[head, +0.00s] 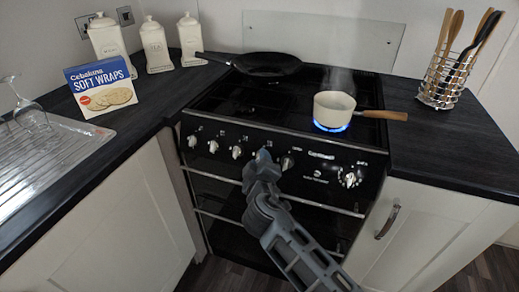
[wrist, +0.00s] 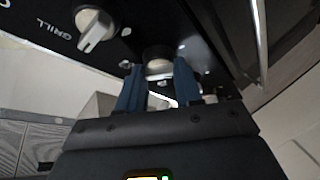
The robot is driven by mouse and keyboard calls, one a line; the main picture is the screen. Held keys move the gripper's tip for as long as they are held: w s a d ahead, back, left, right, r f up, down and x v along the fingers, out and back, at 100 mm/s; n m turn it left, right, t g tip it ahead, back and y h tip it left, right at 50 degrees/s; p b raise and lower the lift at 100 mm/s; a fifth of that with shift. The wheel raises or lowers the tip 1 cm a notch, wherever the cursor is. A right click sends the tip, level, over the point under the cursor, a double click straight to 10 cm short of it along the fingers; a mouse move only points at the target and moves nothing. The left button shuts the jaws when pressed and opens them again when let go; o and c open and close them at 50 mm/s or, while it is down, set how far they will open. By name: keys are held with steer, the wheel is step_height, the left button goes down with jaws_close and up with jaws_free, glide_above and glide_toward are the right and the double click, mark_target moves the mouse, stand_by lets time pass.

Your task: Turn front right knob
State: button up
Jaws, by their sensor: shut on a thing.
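The black stove (head: 300,118) has a row of silver knobs along its front panel. My gripper (head: 262,156) is at the middle of this row, between a knob on its left (head: 237,152) and one on its right (head: 287,162). In the wrist view, my gripper's two blue fingers (wrist: 159,78) are on either side of a round silver knob (wrist: 158,66), shut on it. My fingers hide this knob in the head view. I cannot read its label. A blue flame (head: 330,126) burns at the front right burner under a cream saucepan.
The saucepan (head: 333,106) has a wooden handle pointing right, and steam rises from it. A black frying pan (head: 266,64) sits at the back left. Beside the held knob is a knob marked GRILL (wrist: 96,30). An oven handle bar (head: 330,206) runs below the panel.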

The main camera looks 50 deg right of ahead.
steer(key=n+y+p, duration=0.1)
steer(key=n+p, duration=0.2)
steer(key=p, duration=0.1)
steer(key=shift+r, duration=0.2)
steer(key=shift+f, duration=0.1)
steer(key=o, duration=1)
steer(key=shift+o, duration=0.2)
steer(key=shift+s, duration=0.1)
steer(key=v, duration=0.7)
steer(key=shift+s+a+r+b, duration=0.2)
steer(key=shift+r+b, duration=0.05)
steer(key=shift+b, duration=0.2)
